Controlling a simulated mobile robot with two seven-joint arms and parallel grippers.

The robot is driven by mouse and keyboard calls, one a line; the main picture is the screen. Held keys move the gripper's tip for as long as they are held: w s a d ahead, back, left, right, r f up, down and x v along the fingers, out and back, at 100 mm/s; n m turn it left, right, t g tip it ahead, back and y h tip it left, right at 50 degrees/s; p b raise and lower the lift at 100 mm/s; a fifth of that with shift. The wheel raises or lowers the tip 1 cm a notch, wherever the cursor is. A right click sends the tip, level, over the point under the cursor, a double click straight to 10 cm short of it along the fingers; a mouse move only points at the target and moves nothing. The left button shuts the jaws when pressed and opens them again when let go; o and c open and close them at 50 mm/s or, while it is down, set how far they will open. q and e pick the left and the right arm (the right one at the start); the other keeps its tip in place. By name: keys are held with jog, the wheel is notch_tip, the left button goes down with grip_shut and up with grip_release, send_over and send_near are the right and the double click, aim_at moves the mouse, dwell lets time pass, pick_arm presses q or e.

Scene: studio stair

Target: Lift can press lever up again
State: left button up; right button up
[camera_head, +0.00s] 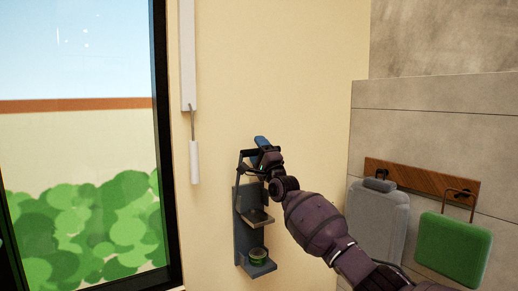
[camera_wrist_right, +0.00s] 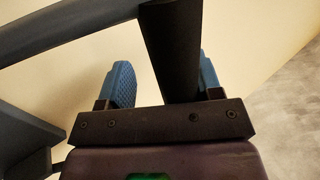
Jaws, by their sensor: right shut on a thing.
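The can press (camera_head: 240,205) is a dark grey wall-mounted frame in the middle of the head view. Its lever (camera_head: 241,158) is raised at the top of the frame. My right gripper (camera_head: 262,146) is at the top of the press, shut on the lever. In the right wrist view, the lever's dark bar (camera_wrist_right: 168,50) passes between the two blue finger pads; the grip's contact is partly hidden. My left gripper is not in view.
A window (camera_head: 80,130) fills the left side. A white rod handle (camera_head: 194,162) hangs beside it. A grey bag-like item (camera_head: 376,215) and a green one (camera_head: 455,248) hang from a wooden rack (camera_head: 415,180) at right. The wall above the press is bare.

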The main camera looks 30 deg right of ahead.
jog(key=shift+a+f, duration=0.1)
jog(key=shift+f, duration=0.3)
jog(key=b+v, duration=0.1)
jog(key=v, duration=0.9)
jog(key=shift+s, duration=0.4)
jog(key=s+r+p+v, duration=0.1)
jog(key=v, duration=1.1)
jog(key=shift+r+p, duration=0.3)
jog(key=shift+r, duration=0.05)
dwell(0.7)
jog(key=shift+s, duration=0.1)
